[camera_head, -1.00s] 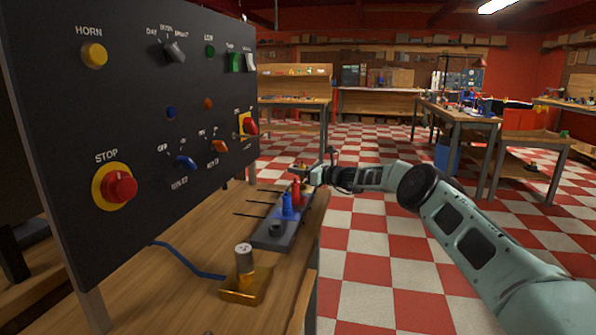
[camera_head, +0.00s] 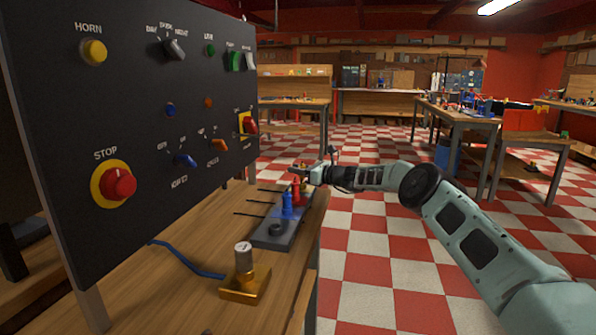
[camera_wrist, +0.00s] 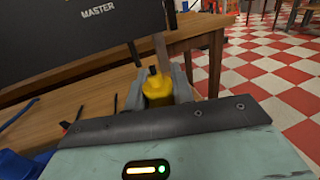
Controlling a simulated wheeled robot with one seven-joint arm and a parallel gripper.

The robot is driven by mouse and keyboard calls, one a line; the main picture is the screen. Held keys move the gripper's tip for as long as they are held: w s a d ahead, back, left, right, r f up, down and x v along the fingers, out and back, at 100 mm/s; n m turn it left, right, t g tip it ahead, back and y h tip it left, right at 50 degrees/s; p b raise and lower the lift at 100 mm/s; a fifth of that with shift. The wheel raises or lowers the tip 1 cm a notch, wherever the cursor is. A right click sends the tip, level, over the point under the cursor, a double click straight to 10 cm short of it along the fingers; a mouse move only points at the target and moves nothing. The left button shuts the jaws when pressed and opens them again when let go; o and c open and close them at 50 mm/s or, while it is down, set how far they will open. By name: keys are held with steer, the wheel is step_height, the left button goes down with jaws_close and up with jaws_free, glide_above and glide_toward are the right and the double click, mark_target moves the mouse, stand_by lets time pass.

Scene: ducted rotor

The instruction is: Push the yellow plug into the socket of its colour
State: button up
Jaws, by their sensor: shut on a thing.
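The yellow plug (camera_wrist: 157,91) is between the fingers of my gripper (camera_wrist: 160,84) in the wrist view, and my gripper is shut on it. In the head view my gripper (camera_head: 308,175) is at the far end of the dark socket block (camera_head: 268,239), just beyond the red plug. A small yellowish patch shows there beside the red plug. The yellow socket is hidden, so I cannot tell whether the plug touches it or is in it.
A blue plug (camera_head: 287,204) and a red plug (camera_head: 296,190) stand on the block, near my gripper. Thin black rods (camera_head: 257,201) stick out to its left. The control panel (camera_head: 130,120) rises at left. A brass-coloured base with a post (camera_head: 243,288) stands nearer.

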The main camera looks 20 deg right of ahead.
steer(key=shift+f+b, duration=0.9)
steer(key=shift+f, duration=0.35)
steer(key=o, duration=1)
steer(key=shift+o, duration=0.2)
steer(key=shift+s+d, duration=0.1)
steer(key=shift+d, duration=0.05)
steer(key=shift+s+d, duration=0.2)
steer(key=shift+d, duration=0.05)
steer(key=v, duration=1.6)
steer(key=shift+s+p, duration=0.3)
